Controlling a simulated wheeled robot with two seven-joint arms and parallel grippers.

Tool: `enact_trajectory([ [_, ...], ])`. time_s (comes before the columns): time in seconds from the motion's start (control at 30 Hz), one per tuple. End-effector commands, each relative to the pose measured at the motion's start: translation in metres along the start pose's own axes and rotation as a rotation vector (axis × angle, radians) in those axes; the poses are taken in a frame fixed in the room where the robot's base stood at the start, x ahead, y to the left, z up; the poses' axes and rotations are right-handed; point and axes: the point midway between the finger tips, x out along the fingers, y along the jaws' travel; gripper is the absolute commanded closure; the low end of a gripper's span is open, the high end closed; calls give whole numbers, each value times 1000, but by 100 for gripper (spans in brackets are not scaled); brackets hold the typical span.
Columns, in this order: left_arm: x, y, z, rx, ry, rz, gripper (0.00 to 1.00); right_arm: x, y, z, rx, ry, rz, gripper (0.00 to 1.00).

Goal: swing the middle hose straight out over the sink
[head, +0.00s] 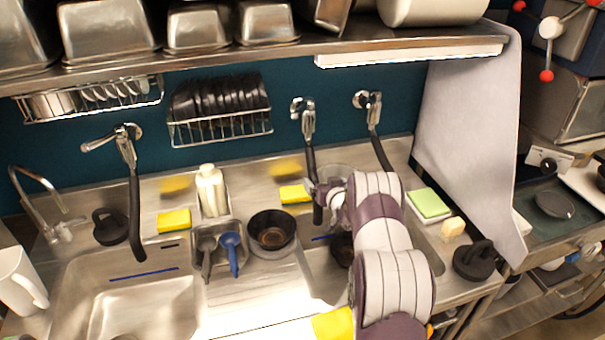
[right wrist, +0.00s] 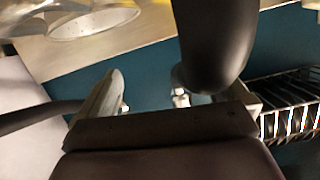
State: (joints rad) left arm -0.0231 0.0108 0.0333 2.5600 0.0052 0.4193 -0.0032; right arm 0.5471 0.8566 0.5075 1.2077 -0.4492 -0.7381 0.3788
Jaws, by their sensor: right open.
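The middle hose (head: 311,160) is black and hangs from a chrome wall fitting (head: 307,118) on the teal wall, over the sink's back edge. My right gripper (head: 323,188) is at its lower part and is open. In the right wrist view the hose (right wrist: 210,45) shows large and dark between my open fingers (right wrist: 170,100), closer to the finger on the right. I cannot tell whether it touches that finger. My right arm hides part of the right basin. My left gripper is not in view.
A left hose (head: 135,205) and a right hose (head: 378,150) hang on either side. A dish rack (head: 222,128) is on the wall. A soap bottle (head: 211,190), yellow sponges (head: 174,221) and a dark pot (head: 271,231) stand around the sink (head: 80,270). A metal shelf (head: 280,50) runs above.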

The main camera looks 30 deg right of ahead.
Motion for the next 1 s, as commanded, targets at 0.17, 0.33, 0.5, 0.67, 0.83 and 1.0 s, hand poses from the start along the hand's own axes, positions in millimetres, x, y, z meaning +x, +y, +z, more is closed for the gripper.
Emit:
enact_trajectory([
  [0.17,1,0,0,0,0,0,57,-1,5,0,0,0,0,0],
  [0.33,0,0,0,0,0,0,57,-1,5,0,0,0,0,0],
  [0.5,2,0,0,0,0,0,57,-1,9,0,-1,1,0,0],
  [0.67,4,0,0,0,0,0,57,-1,20,-2,0,2,1,0],
  [0.83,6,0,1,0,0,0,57,-2,32,-3,1,1,1,0],
  [1.0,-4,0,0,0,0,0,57,-14,31,-8,1,-1,0,0],
])
